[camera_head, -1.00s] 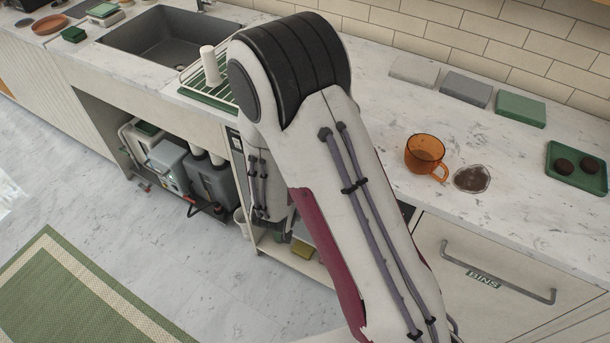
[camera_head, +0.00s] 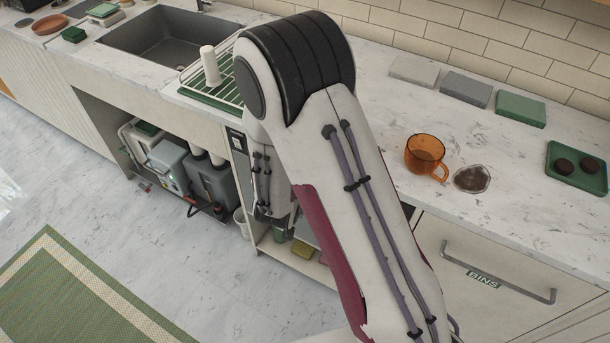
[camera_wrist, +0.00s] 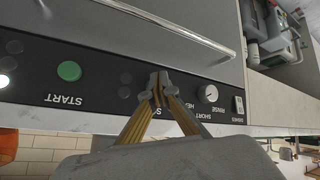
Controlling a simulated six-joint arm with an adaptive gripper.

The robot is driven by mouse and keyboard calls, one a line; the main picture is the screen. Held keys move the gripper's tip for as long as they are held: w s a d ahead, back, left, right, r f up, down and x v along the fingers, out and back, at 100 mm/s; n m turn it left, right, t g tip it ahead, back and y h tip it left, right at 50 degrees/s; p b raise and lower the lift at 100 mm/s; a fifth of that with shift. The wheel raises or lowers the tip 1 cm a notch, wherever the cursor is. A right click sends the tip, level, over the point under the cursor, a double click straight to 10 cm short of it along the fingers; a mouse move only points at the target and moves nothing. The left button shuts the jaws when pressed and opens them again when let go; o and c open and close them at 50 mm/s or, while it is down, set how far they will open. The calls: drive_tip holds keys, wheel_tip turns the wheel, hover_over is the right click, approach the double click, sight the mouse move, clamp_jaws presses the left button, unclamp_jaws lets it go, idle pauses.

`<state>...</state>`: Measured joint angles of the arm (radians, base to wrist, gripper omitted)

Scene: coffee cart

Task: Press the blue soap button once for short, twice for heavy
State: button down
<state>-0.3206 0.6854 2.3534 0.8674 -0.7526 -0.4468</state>
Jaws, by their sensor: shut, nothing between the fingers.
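In the wrist view a black control panel (camera_wrist: 103,93) fills the middle band, below a steel-coloured door with a long bar handle. My gripper (camera_wrist: 158,84) is shut and empty. Its fingertips are over the panel where a label starting with "S" is partly covered. I see no blue soap button; the fingers may hide it. Whether the tips touch the panel I cannot tell. A dial (camera_wrist: 208,94) sits just right of the fingers, by the words SHORT, HEAVY and RINSE. In the head view my arm hides the panel front.
A green START button (camera_wrist: 69,71) is left of my fingers, with dark round spots between. A bar handle (camera_wrist: 170,27) crosses above the panel. A drying rack (camera_head: 197,85) is by the sink.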

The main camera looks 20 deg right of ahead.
drive_tip(key=shift+w+d, duration=0.3)
drive_tip(key=shift+w, duration=0.05)
idle(0.8)
drive_tip(key=shift+s+a, duration=0.15)
idle(0.4)
drive_tip(key=shift+s+a, duration=0.45)
drive_tip(key=shift+s, duration=0.05)
drive_tip(key=shift+a, duration=0.1)
drive_tip(key=shift+s+a, duration=1.7)
drive_tip(key=shift+s, duration=0.1)
idle(1.3)
